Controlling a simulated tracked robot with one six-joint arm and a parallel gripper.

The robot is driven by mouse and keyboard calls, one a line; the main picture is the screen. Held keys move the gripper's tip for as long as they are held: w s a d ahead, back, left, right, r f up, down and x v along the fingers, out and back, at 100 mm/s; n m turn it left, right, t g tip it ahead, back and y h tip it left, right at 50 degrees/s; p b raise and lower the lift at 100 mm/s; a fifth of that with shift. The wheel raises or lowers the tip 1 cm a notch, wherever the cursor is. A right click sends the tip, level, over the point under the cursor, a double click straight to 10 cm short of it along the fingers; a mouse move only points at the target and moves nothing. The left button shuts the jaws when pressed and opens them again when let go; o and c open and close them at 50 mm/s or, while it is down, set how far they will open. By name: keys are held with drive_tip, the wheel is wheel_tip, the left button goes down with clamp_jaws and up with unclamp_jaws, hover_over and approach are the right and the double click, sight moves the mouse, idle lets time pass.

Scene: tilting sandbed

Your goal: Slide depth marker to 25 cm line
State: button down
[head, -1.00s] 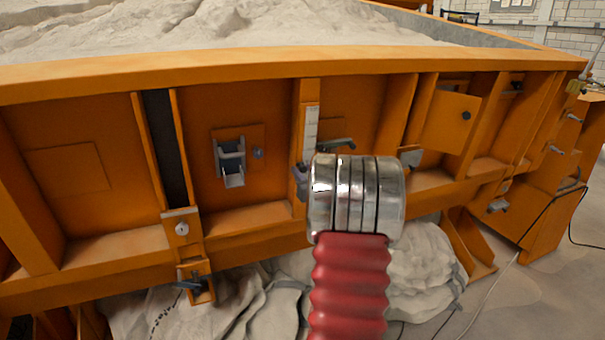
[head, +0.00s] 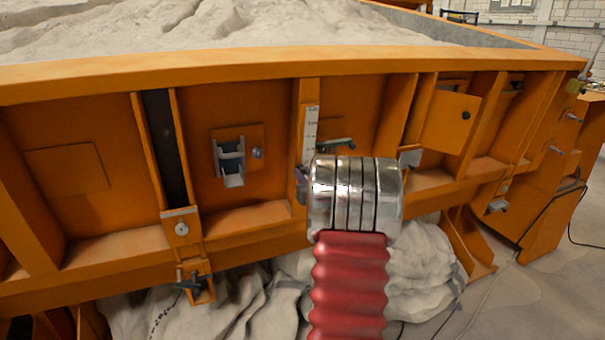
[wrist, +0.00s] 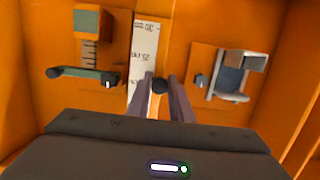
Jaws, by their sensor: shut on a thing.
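A white depth scale (head: 311,122) with small dark markings is fixed upright on the orange side of the sandbed. It shows upside down in the wrist view (wrist: 144,45), its figures too blurred to read surely. A dark round knob (wrist: 160,86), apparently the depth marker, sits at the scale's edge. My gripper (wrist: 162,88) is shut on this knob, one finger on each side. In the head view my metal wrist hides most of the gripper; only a bit of a finger shows beside the scale. Whether the marker lines up with the 25 cm line cannot be told.
A grey latch bracket (head: 231,164) sticks out left of the scale. A green-grey lever handle (wrist: 80,74) lies close on the scale's other side. Orange vertical ribs (head: 396,112) stand out from the wall. Sand fills the bed (head: 200,60) above.

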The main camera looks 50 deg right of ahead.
drive_tip(key=f, duration=0.1)
drive_tip(key=w+f, duration=0.1)
drive_tip(key=f, duration=0.1)
drive_tip(key=shift+f, duration=0.3)
drive_tip(key=c, duration=1.8)
unclamp_jaws()
drive_tip(key=shift+s, duration=0.1)
drive_tip(key=shift+o, duration=0.4)
drive_tip(key=shift+s+d, duration=0.1)
drive_tip(key=shift+s, duration=0.1)
drive_tip(key=v, duration=1.3)
drive_tip(key=shift+s+a, duration=0.2)
drive_tip(key=shift+f, duration=0.15)
